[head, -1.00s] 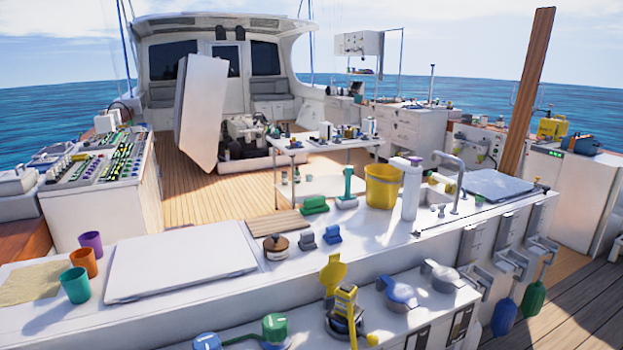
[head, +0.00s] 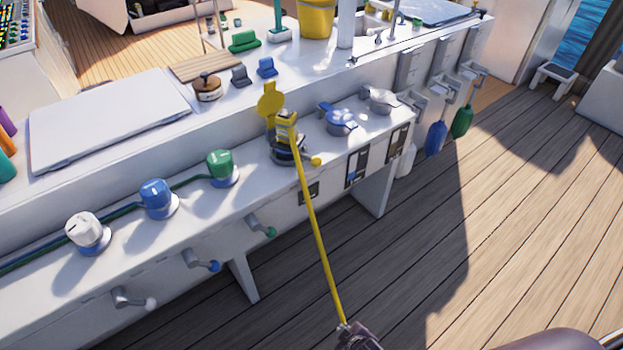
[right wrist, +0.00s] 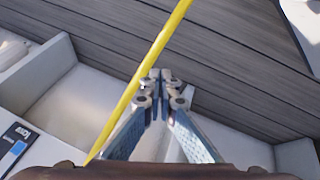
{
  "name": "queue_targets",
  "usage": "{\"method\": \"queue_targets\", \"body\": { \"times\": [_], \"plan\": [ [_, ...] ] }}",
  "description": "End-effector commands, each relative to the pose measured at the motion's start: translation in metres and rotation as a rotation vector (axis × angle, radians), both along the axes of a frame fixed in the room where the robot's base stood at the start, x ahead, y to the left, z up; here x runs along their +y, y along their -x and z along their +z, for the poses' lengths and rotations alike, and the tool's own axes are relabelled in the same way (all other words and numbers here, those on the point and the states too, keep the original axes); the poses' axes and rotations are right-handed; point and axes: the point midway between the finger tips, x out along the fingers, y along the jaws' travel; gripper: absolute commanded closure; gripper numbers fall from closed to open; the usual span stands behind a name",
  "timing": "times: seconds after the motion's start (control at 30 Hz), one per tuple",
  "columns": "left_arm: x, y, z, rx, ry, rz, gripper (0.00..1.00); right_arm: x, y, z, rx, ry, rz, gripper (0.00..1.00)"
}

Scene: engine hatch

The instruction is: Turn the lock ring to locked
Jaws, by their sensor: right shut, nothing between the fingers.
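The yellow plug (head: 286,125) stands in a dark grey socket with a ring (head: 288,150) around its base, on the white counter ledge. The plug partly hides the ring, and I cannot tell its turn position. A yellow flip cap (head: 270,101) stands raised behind it. A yellow cable (head: 318,235) runs from the plug down toward the bottom edge. My right gripper (right wrist: 160,78) is shut and empty in the right wrist view, with the cable passing close by its left side. The gripper's fingers are not clear in the head view. My left gripper is not in view.
Green (head: 220,165), blue (head: 156,196) and white (head: 84,229) knobs stand left along the ledge, with lever handles (head: 262,226) below. Blue (head: 338,118) and grey (head: 380,100) capped sockets stand right of the plug. The wooden deck (head: 450,270) in front is clear.

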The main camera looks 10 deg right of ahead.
Motion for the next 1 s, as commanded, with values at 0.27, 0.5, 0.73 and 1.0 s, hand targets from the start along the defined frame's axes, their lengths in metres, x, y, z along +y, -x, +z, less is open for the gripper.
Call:
{"method": "queue_targets", "body": {
  "times": [0.27,0.5,0.73,1.0],
  "plan": [
    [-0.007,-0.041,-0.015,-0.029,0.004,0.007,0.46,0.040,-0.181,0.172,-0.511,0.334,0.282,1.00],
    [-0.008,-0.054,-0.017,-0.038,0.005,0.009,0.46,0.051,-0.231,0.313,-0.800,0.630,0.364,1.00],
    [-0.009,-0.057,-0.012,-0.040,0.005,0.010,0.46,0.051,-0.244,0.337,-0.842,0.686,0.369,1.00],
    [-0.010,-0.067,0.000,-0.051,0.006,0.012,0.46,0.047,-0.289,0.330,-0.840,0.684,0.368,1.00]
  ]
}}
